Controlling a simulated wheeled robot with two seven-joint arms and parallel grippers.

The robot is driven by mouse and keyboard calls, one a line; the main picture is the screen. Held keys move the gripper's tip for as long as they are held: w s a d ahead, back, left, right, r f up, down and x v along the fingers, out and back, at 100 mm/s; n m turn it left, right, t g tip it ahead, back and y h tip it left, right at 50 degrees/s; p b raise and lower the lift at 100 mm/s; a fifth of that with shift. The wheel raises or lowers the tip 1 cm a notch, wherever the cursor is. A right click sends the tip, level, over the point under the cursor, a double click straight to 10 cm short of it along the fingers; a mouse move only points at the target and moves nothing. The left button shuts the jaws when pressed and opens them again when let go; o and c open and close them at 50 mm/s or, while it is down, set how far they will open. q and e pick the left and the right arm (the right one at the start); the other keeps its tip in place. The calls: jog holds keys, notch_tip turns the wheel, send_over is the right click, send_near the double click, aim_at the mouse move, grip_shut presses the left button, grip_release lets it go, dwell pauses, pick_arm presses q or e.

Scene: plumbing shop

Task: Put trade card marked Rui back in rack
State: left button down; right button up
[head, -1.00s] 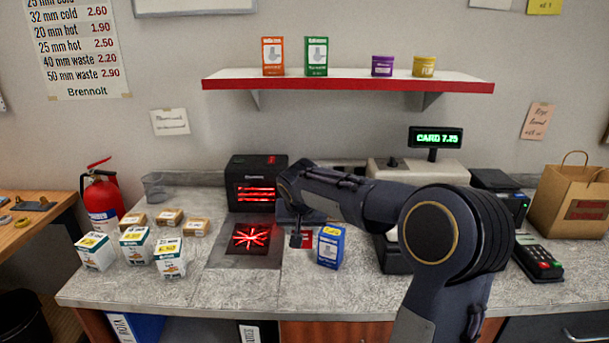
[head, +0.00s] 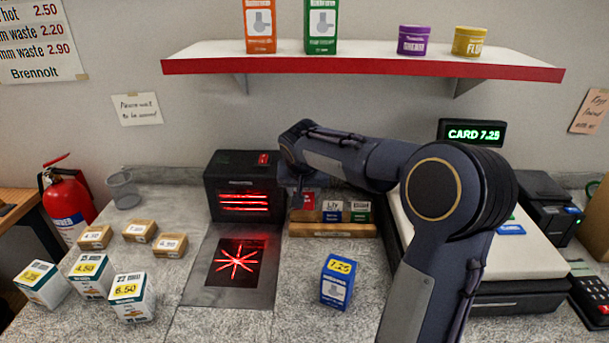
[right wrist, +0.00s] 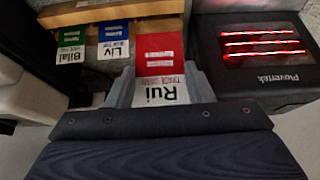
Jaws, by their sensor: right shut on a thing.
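The trade card marked Rui (right wrist: 160,60), red above and white below, is between the fingers of my right gripper (right wrist: 157,88). In the head view the same red card (head: 309,200) shows beside my right gripper (head: 298,203), at the left end of the wooden rack (head: 333,229). The rack also shows in the right wrist view (right wrist: 100,12). It holds a blue card marked Liv (right wrist: 113,40) and a green card marked Bilal (right wrist: 71,45). I cannot tell whether the Rui card's edge is in the rack. My left gripper is out of view.
A black scanner box (head: 243,185) with red lights stands close left of the gripper. A blue box (head: 338,282) stands in front of the rack. A till (head: 500,255) is at the right. Small priced boxes (head: 128,297) stand at the left. A shelf (head: 360,60) hangs above.

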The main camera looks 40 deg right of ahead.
jog(key=shift+w+d+f, duration=0.15)
jog(key=shift+w+d, duration=0.05)
jog(key=shift+w+f, duration=0.15)
jog(key=shift+w+d+f, duration=0.6)
jog(key=shift+w+f, duration=0.05)
jog(key=shift+f, duration=0.2)
jog(key=shift+w+d+f, duration=0.55)
jog(key=shift+w+f, duration=0.05)
jog(key=shift+f, duration=0.25)
jog(key=shift+f+b, duration=2.2)
jog(key=shift+f, duration=0.25)
jog(key=o, duration=1)
